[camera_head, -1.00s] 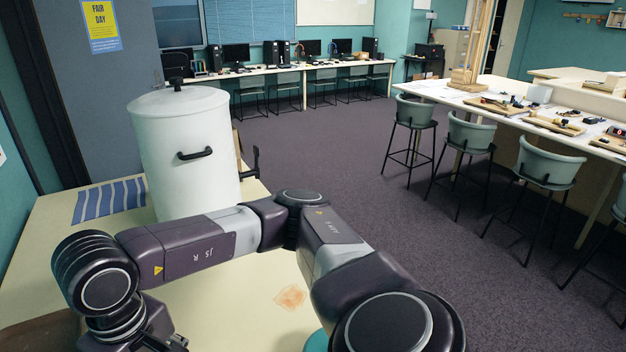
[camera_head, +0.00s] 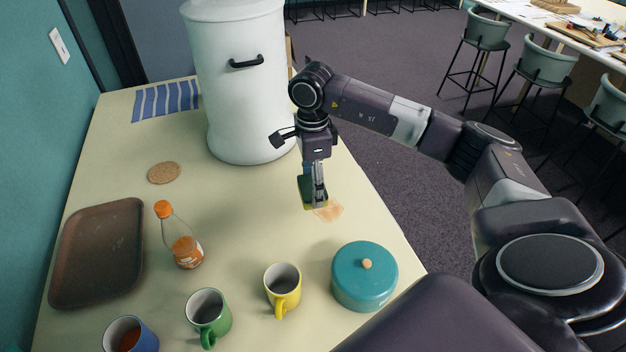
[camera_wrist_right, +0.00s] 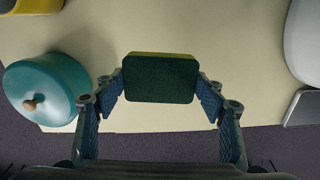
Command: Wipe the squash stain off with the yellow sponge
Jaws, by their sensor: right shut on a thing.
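My right gripper (camera_head: 314,198) is shut on the yellow sponge (camera_head: 308,206), which has a dark green scouring side. In the right wrist view the sponge (camera_wrist_right: 160,78) sits between both fingers, green side toward the camera, with a yellow edge showing. The squash stain (camera_head: 328,212) is a pale orange patch on the cream table (camera_head: 230,225). The sponge is at the stain's left edge and hides part of it in the head view; I cannot tell whether it touches the table. My left gripper is not in view.
A teal lidded pot (camera_head: 364,280) and a yellow mug (camera_head: 283,290) stand in front of the stain. A tall white urn (camera_head: 240,90) stands behind. An orange-capped bottle (camera_head: 182,245), green mug (camera_head: 208,318), blue mug (camera_head: 128,338), brown tray (camera_head: 97,255) and cork coaster (camera_head: 164,173) are left.

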